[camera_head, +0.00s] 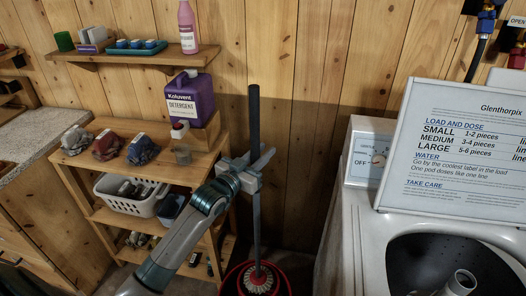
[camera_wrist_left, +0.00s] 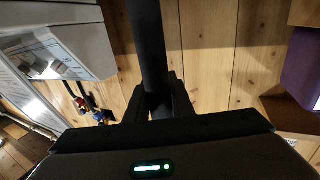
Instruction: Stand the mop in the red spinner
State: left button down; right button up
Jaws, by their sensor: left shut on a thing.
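The mop (camera_head: 256,200) is upright, with a dark upper handle, a grey lower pole and a pale fringed head with a red centre. My left gripper (camera_head: 262,165) is shut on the mop's handle, which also shows between the fingers in the left wrist view (camera_wrist_left: 151,50). The red spinner (camera_head: 231,286) is at the bottom edge of the head view, partly cut off. The mop head appears within its rim; I cannot tell whether it rests on the bottom. My right gripper is not in view.
A washing machine (camera_head: 352,235) with an open drum and an instruction board (camera_head: 455,145) stands at the right. At the left, a wooden shelf unit (camera_head: 205,160) holds a purple detergent jug (camera_head: 190,100) and a white basket (camera_head: 127,192). Bare wall lies behind the mop.

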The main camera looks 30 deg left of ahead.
pick_arm(q)
notch_tip(320, 180, down, 9)
jog(key=b, duration=0.4)
jog(key=shift+a+b, duration=0.35)
jog(key=shift+b, duration=0.05)
dwell(0.4)
jog(key=shift+s+a, duration=0.1)
jog(key=shift+d, duration=0.3)
dwell(0.4)
